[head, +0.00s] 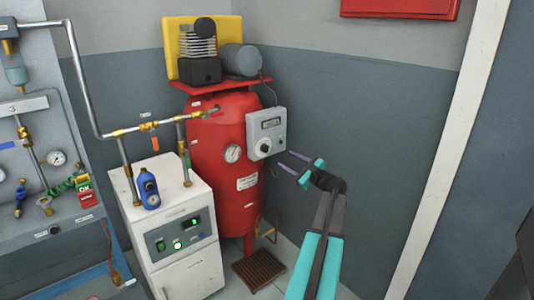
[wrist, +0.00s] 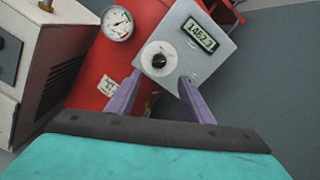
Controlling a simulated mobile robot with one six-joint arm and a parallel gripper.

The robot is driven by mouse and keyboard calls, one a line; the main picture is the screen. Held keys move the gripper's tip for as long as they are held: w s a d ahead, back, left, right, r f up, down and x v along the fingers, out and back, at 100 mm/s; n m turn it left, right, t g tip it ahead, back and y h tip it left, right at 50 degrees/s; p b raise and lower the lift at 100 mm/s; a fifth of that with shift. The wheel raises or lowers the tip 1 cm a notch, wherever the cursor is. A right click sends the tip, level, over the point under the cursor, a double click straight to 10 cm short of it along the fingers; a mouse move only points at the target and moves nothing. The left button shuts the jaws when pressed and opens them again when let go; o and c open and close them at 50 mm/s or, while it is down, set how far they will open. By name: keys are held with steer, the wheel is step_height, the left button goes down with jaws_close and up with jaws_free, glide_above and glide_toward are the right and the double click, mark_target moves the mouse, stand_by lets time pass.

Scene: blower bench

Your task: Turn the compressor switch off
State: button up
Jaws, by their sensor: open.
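The compressor (head: 222,160) is a red upright tank with a motor and pump on top. Its grey control box (head: 266,133) is fixed to the tank's right side, with a small display and a round switch knob (head: 265,146) below it. In the wrist view the box is tilted and the black knob (wrist: 158,59) on its pale disc lies ahead of the fingers. My gripper (head: 289,162) is open and empty, its purple fingers apart just right of and below the box. In the wrist view the fingers (wrist: 156,97) overlap the box's lower edge; contact cannot be told.
A white cabinet (head: 180,228) with lit controls and a blue bottle (head: 148,188) stands left of the tank. Pipes with an orange-handled valve (head: 149,127) run to the tank. A brown grate (head: 258,268) lies on the floor.

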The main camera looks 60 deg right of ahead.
mark_target(267, 150)
steer(key=shift+w, duration=0.2)
steer(key=shift+b+x, duration=0.3)
steer(key=shift+x, duration=6.5)
steer(key=c, duration=1)
steer(key=shift+s+a+f, duration=0.15)
steer(key=shift+a, duration=0.2)
steer(key=shift+c, duration=0.2)
steer(key=shift+d, duration=0.15)
